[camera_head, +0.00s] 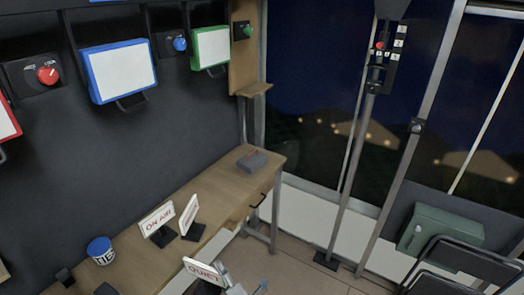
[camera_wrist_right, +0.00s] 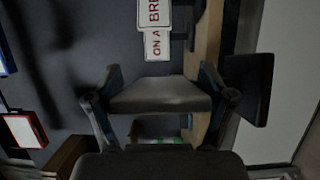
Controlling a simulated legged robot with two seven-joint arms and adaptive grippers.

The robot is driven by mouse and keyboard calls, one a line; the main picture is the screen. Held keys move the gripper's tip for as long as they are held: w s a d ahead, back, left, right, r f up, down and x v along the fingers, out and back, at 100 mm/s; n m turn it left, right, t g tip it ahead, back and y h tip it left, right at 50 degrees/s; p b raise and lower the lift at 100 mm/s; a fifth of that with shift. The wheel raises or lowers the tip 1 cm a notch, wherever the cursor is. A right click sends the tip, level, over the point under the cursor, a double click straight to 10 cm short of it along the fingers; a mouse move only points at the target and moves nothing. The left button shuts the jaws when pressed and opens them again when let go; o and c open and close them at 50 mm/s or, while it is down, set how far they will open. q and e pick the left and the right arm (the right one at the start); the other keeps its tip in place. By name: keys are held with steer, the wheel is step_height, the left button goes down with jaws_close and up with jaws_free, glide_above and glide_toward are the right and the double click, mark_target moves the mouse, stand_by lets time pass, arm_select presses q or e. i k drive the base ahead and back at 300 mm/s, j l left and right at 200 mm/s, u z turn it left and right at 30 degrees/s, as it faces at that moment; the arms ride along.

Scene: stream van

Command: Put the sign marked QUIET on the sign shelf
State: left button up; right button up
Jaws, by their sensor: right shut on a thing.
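The QUIET sign (camera_head: 203,270), a white panel with red letters, is tilted at the bottom of the head view by the bench's front edge. My right gripper (camera_head: 224,277) is shut on its right side. In the wrist view a grey slab of the sign (camera_wrist_right: 160,97) sits between the fingers, its lettering hidden. A dark plate at the right (camera_wrist_right: 250,88) looks like its base. My left gripper is out of view.
On the wooden bench (camera_head: 228,190) stand an ON AIR sign (camera_head: 157,218), an angled sign (camera_head: 189,215), a blue-rimmed cup (camera_head: 101,250) and a grey box (camera_head: 252,160). A pole (camera_head: 345,170) and dark chairs (camera_head: 460,265) are at the right.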

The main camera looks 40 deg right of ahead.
mark_target(248, 90)
steer(key=i+l, duration=0.15)
steer(key=l, duration=0.25)
steer(key=i+l, duration=0.1)
steer(key=l, duration=0.35)
steer(key=i+l, duration=0.15)
steer(key=l, duration=0.25)
steer(key=i+l, duration=0.15)
steer(key=l, duration=0.25)
steer(key=i+l, duration=0.15)
steer(key=l, duration=0.25)
steer(key=i+l, duration=0.1)
steer(key=l, duration=0.35)
